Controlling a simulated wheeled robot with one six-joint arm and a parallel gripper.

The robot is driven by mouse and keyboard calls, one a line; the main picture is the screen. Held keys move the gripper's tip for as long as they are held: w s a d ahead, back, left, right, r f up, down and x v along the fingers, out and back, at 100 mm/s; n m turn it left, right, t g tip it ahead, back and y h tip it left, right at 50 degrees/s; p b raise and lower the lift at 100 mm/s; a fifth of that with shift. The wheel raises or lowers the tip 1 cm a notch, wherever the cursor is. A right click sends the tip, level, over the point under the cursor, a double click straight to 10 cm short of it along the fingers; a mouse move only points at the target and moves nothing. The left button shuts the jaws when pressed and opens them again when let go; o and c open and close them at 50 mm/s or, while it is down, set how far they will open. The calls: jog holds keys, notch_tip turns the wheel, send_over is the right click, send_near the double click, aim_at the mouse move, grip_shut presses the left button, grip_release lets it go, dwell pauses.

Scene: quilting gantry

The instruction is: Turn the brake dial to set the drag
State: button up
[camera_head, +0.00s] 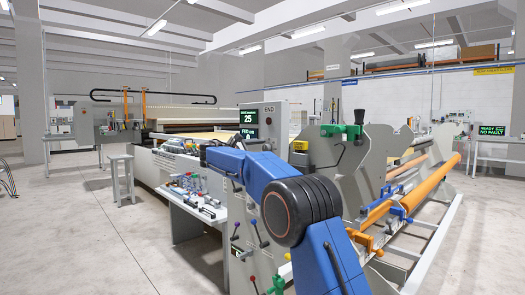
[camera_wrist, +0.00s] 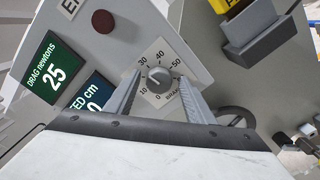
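The brake dial (camera_wrist: 159,77) is a small round grey knob on a pale square scale plate marked in tens, fixed to a grey panel in the wrist view. My gripper (camera_wrist: 159,84) is open, with one grey finger on each side of the dial and visible gaps between fingers and knob. I cannot tell where the knob's pointer is. A drag readout (camera_wrist: 55,72) on the panel, left of the dial, shows 25 newtons. It also shows in the head view (camera_head: 249,117). In the head view my blue arm hides the dial, and I cannot make out my gripper.
A feed readout (camera_wrist: 95,92) and a dark red button (camera_wrist: 104,22) are near the dial. A yellow and dark grey block (camera_wrist: 262,32) is at the upper right. In the head view, a bench with small tools (camera_head: 190,205) is left of my arm, and orange rollers (camera_head: 425,190) are right.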

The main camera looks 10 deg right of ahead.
dwell(0.3)
jog(key=v, duration=1.7)
jog(key=shift+s+a, duration=0.1)
jog(key=shift+a, duration=0.05)
